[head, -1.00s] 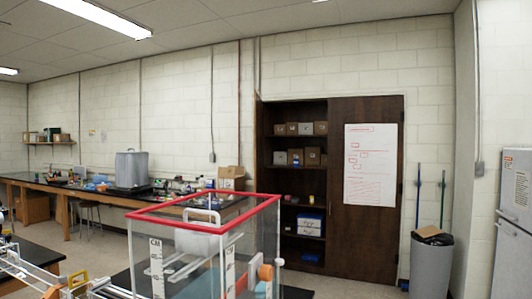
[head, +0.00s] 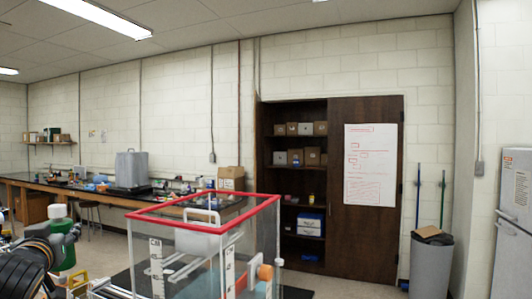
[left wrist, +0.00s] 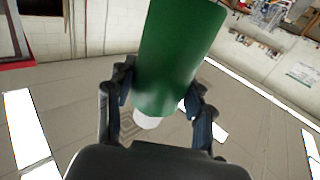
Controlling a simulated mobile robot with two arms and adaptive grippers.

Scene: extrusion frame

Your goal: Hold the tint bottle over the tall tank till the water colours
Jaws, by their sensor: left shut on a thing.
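The tall tank (head: 160,214) is a clear box with a red rim, in the lower middle of the head view. A ruler strip marked CM runs up its near wall. I cannot make out the water in it. The tint bottle (head: 64,243) is green with a white cap, at the lower left of the head view, left of the tank and apart from it. It stands cap up there. My left gripper (head: 70,237) is shut on the bottle. The left wrist view shows the green bottle (left wrist: 172,60) between both fingers (left wrist: 160,108). My right gripper is not in view.
A long bench (head: 105,197) with several items runs along the left wall. A dark wood cabinet (head: 366,248) stands behind the tank. A grey bin (head: 430,268) and a fridge (head: 512,230) are at the right. Air above the tank is clear.

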